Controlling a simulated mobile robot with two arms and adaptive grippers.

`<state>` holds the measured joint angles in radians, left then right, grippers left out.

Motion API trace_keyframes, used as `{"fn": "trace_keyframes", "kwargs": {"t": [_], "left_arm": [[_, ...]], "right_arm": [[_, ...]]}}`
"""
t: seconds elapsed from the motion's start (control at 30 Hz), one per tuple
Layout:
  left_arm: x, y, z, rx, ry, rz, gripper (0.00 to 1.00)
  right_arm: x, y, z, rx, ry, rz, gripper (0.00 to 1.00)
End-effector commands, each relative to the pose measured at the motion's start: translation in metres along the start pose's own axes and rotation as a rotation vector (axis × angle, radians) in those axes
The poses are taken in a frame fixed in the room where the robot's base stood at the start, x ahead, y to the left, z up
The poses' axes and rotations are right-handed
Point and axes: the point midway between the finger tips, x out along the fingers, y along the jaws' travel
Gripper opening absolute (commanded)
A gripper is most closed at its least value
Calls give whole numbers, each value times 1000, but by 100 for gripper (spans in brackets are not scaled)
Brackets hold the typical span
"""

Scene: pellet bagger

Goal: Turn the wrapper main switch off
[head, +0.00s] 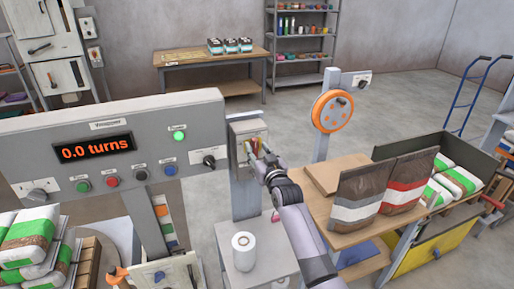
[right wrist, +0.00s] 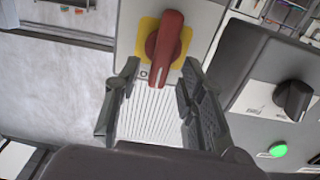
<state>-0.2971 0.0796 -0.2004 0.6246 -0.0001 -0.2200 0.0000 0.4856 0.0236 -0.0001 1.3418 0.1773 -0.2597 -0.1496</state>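The wrapper main switch is a red rotary handle (right wrist: 165,50) on a yellow plate, fixed to a light grey box (head: 248,130) beside the wrapper panel. In the right wrist view the handle points down the picture, near a small mark like an O. My right gripper (right wrist: 160,72) is open, with one finger on each side of the handle's lower end and visible gaps to both. In the head view my right gripper (head: 262,160) is at the box front and hides much of the switch. My left gripper is not in view.
The wrapper panel (head: 60,155) shows 0.0 turns, with a lit green lamp (head: 179,136) and a black knob (head: 209,160) close to the box. A white roll (head: 243,244) stands below. Bags (head: 405,180) stand on a bench at right.

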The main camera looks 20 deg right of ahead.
Motion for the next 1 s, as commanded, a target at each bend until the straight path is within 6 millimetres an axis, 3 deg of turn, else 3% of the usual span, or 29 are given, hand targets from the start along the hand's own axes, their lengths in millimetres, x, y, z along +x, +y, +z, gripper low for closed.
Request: {"fn": "trace_keyframes", "kwargs": {"t": [0.47,1.0], "left_arm": [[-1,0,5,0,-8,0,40],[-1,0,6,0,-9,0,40]], "right_arm": [[10,0,0,-1,0,0,37],[10,0,0,-1,0,0,1]]}}
